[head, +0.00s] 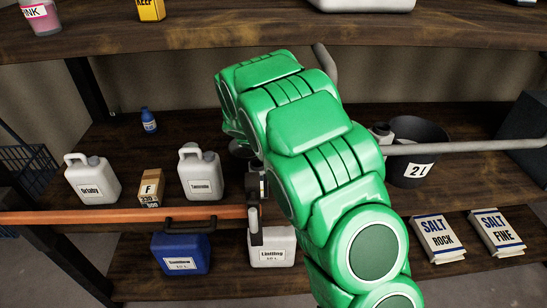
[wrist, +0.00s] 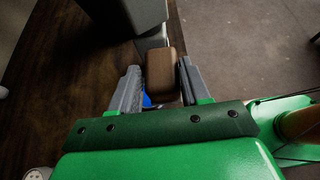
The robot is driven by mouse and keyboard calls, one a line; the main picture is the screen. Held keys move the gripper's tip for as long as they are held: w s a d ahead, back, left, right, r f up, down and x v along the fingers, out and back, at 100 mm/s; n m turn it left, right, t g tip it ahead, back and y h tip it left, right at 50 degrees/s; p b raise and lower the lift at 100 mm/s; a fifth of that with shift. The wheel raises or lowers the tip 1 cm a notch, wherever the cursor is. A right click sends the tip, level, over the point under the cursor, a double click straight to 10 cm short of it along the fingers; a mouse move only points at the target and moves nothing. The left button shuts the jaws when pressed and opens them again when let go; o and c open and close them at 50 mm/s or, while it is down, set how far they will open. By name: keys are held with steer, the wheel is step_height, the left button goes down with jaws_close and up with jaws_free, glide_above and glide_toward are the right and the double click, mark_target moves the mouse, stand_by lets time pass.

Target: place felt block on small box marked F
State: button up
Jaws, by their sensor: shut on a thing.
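In the wrist view a brown block with rounded edges, the felt block (wrist: 161,72), sits between the two grey fingers of my gripper (wrist: 160,88). The gripper is shut on it. In the head view my gripper (head: 255,190) is in front of the middle shelf, partly hidden by my green arm, and I cannot make out the block there. The small box marked F (head: 151,188) is a brown carton on the middle shelf, to the left of my gripper. It stands between two white jugs, and its top looks clear.
The white jugs (head: 92,181) (head: 200,175) stand close on either side of the box. An orange bar (head: 110,215) crosses in front of the shelf. Below are a blue container (head: 181,253) and a white one (head: 280,250). A dark bucket (head: 417,160) and salt packs (head: 438,236) are at right.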

steer(key=w+a+r+n+t, duration=0.1)
steer(key=a, duration=0.7)
steer(key=w+a+r+n+t, duration=0.1)
steer(key=w+a+r+t, duration=0.1)
steer(key=a, duration=0.6)
steer(key=w+a+r+n+t, duration=0.1)
steer(key=a+n, duration=0.1)
steer(key=a, duration=0.6)
steer(key=shift+w+r+t+y, duration=0.3)
steer(key=shift+r+t, duration=0.1)
steer(key=s+a+r+n+t+y, duration=0.1)
steer(key=s+a+n+t+y, duration=0.3)
steer(key=a, duration=1)
steer(key=s+a+r+n+h, duration=0.15)
steer(key=s+a, duration=0.35)
steer(key=a, duration=1)
glide_above(144, 185)
steer(key=shift+y, duration=0.45)
steer(key=shift+f, duration=6.75)
steer(key=shift+f, duration=0.15)
